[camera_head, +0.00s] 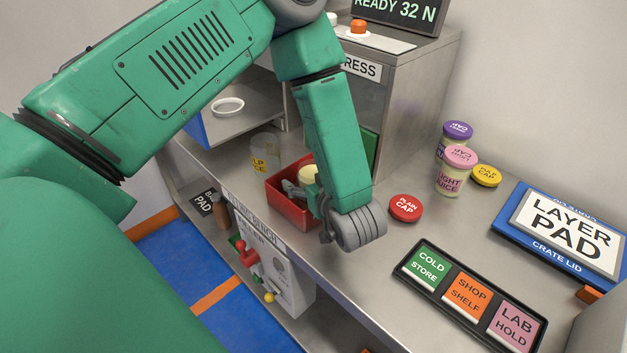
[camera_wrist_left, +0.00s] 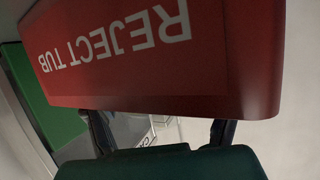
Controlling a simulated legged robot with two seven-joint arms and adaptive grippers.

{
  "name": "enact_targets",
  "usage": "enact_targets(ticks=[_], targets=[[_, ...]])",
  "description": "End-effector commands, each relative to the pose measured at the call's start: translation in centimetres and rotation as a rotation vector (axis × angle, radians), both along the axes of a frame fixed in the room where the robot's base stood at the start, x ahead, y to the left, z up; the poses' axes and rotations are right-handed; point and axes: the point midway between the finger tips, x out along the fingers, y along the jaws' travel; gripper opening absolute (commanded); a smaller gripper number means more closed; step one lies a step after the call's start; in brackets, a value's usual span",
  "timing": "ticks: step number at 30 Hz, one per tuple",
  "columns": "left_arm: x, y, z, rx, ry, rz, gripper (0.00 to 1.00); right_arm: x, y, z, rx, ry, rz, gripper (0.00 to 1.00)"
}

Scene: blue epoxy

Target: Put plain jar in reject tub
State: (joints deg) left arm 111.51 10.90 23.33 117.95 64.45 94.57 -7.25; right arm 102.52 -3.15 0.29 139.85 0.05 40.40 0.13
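The red reject tub (camera_head: 290,210) stands on the steel bench; its lettered wall fills the upper wrist view (camera_wrist_left: 160,50), upside down. A jar with a pale cream top and no readable label (camera_head: 308,174) shows at the tub, partly hidden by my left arm. My left gripper (camera_head: 303,193) reaches down at the tub, its grey fingers beside the jar. In the wrist view the fingers (camera_wrist_left: 160,128) stand wide apart, with their tips hidden behind the tub wall. No grip on the jar shows. My right gripper is out of view.
A clear jar with a yellow label (camera_head: 265,152) stands behind the tub. Purple-capped (camera_head: 456,132) and pink-capped (camera_head: 456,172) jars, a yellow cap (camera_head: 486,175), the sign strip (camera_head: 470,294) and the layer pad (camera_head: 565,232) occupy the right. The press (camera_head: 415,95) stands behind.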

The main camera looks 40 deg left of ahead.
Motion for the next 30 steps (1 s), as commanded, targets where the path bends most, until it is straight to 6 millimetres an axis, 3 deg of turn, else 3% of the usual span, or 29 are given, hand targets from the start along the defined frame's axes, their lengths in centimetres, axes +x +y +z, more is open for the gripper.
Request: enact_targets(ticks=[3,12,18,30], targets=[[0.0,-0.2,1.5,0.001,-0.003,-0.001,0.77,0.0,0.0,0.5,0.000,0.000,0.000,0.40],[-2.7,-6.2,3.5,0.004,-0.001,-0.008,0.77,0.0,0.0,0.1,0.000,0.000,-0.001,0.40],[-4.2,-8.7,4.7,0.001,-0.001,-0.004,0.77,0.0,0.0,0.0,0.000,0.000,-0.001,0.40],[-5.0,-10.3,5.3,0.001,0.000,-0.001,0.77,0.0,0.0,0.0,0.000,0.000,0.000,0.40]])
